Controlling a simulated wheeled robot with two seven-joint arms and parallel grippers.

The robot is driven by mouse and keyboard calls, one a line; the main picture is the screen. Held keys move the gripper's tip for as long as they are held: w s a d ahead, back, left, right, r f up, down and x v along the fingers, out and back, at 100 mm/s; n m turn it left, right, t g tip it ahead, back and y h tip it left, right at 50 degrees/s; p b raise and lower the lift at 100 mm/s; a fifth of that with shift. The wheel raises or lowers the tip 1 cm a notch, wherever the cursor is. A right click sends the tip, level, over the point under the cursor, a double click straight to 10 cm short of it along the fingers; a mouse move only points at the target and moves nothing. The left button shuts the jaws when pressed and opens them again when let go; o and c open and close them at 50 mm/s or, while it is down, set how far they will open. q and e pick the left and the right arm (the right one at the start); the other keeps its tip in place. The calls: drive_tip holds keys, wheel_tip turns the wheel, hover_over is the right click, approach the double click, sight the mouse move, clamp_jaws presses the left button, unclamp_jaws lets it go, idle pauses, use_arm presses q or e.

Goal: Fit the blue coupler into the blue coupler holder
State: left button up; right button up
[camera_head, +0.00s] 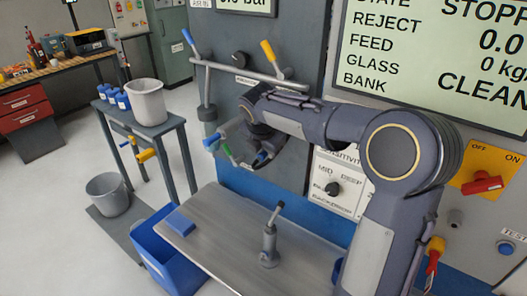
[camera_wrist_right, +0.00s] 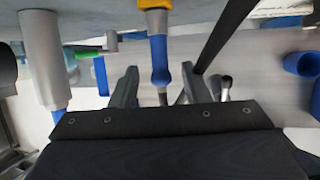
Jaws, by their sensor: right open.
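My right gripper (camera_head: 250,160) is in front of the machine's grey panel, at the end of the arm coming from the right. In the right wrist view its two fingers (camera_wrist_right: 158,88) are spread. A blue sleeve-like part (camera_wrist_right: 159,58) with a yellow band lies in line with the gap between them, and I see no contact. It looks like the blue coupler, but I cannot be sure. Blue, green and yellow parts (camera_head: 211,141) show beside the gripper in the head view. I cannot tell which part is the blue coupler holder. My left gripper is out of view.
A metal table (camera_head: 215,235) with a small upright lever (camera_head: 269,240) stands below. A blue bin (camera_head: 160,262) is beside it. A grey pipe with blue and yellow levers (camera_head: 240,70) crosses the panel. A side stand (camera_head: 175,130) holds a pale bucket (camera_head: 148,103).

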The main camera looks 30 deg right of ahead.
drive_tip(key=v, duration=0.7)
drive_tip(key=shift+b, duration=0.3)
drive_tip(key=shift+f, duration=0.1)
drive_tip(key=s+a+f+m+y, duration=0.2)
drive_tip(key=s+a+f+m, duration=0.2)
drive_tip(key=s+m, duration=0.4)
drive_tip(key=s+a+f+m+y, duration=0.2)
drive_tip(key=s+a+f+m, duration=0.1)
drive_tip(key=s+m, duration=0.5)
drive_tip(key=s+a+f+m+t+y, duration=0.1)
drive_tip(key=s+a+f+m+y, duration=0.2)
drive_tip(key=s+m, duration=0.4)
drive_tip(key=s+a+f, duration=0.1)
drive_tip(key=s+a, duration=0.1)
drive_tip(key=s, duration=0.2)
drive_tip(key=shift+a+f+m, duration=0.3)
drive_tip(key=shift+a+m, duration=0.05)
drive_tip(key=shift+m, duration=0.05)
drive_tip(key=shift+c, duration=0.4)
